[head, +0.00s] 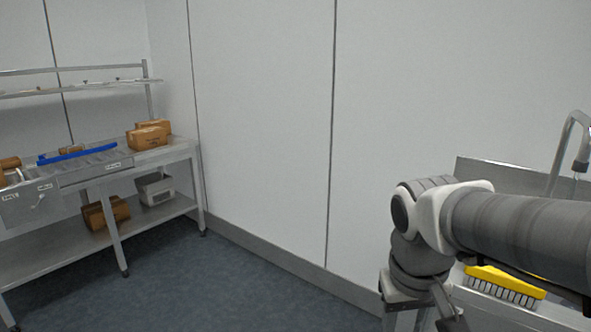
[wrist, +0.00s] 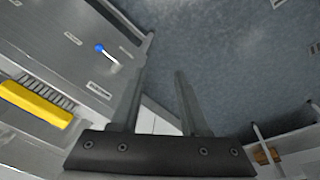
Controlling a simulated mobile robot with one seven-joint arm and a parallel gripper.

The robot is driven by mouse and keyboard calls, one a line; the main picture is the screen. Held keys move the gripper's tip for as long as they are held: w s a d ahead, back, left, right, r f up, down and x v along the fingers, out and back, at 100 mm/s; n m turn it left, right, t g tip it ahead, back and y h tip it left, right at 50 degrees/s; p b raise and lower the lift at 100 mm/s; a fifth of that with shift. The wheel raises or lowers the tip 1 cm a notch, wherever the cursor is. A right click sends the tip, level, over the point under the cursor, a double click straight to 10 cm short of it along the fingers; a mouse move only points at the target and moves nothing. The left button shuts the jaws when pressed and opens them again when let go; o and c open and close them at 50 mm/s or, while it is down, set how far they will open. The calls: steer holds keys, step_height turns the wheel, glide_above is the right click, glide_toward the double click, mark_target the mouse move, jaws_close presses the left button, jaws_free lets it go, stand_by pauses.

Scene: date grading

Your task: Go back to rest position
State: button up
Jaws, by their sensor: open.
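My gripper (wrist: 157,98) is open and empty in the wrist view. Its two fingers point out over the blue-grey floor, beside the edge of a metal work surface. In the head view my arm reaches in from the right edge. My gripper cannot be made out clearly there, at the lower end of the arm.
A yellow brush (head: 505,285) lies on the metal counter (head: 500,175) at right; it also shows in the wrist view (wrist: 35,103). A steel table (head: 180,152) at left bears brown boxes (head: 148,137) and a blue bar (head: 75,155). The floor (head: 240,285) between is clear.

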steer(key=s+a+r+t+y+p, duration=0.1)
steer(key=s+a+r+t, duration=0.1)
steer(key=s+r+t, duration=0.3)
step_height(320, 180, up, 14)
steer(key=s+g+p, duration=0.1)
steer(key=p, duration=1.5)
steer(key=shift+d, duration=0.25)
